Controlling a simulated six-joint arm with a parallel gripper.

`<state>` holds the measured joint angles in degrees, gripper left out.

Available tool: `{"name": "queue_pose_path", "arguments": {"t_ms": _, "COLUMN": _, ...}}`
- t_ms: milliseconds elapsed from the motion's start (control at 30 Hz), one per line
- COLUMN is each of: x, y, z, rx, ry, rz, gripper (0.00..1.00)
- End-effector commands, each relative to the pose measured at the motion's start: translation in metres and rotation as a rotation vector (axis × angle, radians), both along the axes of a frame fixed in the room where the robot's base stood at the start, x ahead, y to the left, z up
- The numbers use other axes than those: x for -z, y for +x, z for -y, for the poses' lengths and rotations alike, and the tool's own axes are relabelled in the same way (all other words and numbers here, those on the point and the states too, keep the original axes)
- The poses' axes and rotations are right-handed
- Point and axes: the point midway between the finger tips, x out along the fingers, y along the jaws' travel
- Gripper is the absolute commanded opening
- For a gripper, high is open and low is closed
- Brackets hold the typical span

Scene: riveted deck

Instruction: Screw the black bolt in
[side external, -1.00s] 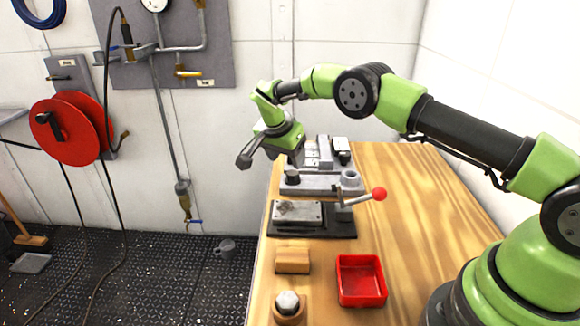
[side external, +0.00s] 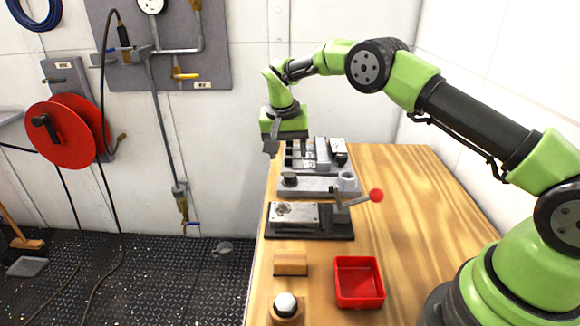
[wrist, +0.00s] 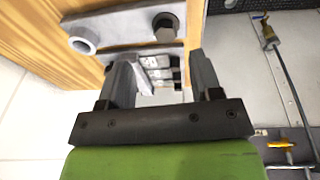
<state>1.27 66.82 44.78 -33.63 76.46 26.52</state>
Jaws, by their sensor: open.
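The black bolt (side external: 290,179) stands at the left end of a grey metal bar (side external: 318,187). The bar has a raised round boss (side external: 347,179) at its right end. In the wrist view the dark hex head of the bolt (wrist: 165,27) shows at the top, on the bar (wrist: 122,29), with the open boss (wrist: 83,40) to its left. My gripper (side external: 287,151) points down above the far side of the bar, beyond the bolt. Its fingers (wrist: 162,70) are apart with nothing held between them. The bolt's shank is hidden, so I cannot tell how deep it sits.
Behind the bar is a grey fixture (side external: 322,154), close under my gripper. In front are a clamp with a red knob (side external: 376,195), a wooden block (side external: 291,263), a red tray (side external: 360,282) and a silver hex piece on a round wooden holder (side external: 286,305). The bench's right side is clear.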

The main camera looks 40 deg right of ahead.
Motion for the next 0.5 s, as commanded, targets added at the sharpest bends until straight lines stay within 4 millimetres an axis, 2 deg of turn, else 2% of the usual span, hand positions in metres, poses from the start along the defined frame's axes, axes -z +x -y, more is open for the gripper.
{"name": "queue_pose_path", "arguments": {"t_ms": 233, "x": 0.003, "y": -0.007, "z": 0.021, "rx": -0.599, "ry": 0.157, "rz": -0.034, "gripper": 0.59}}
{"name": "queue_pose_path", "arguments": {"t_ms": 500, "x": -0.002, "y": -0.010, "z": 0.043, "rx": -1.223, "ry": 0.193, "rz": 0.107, "gripper": 0.59}}
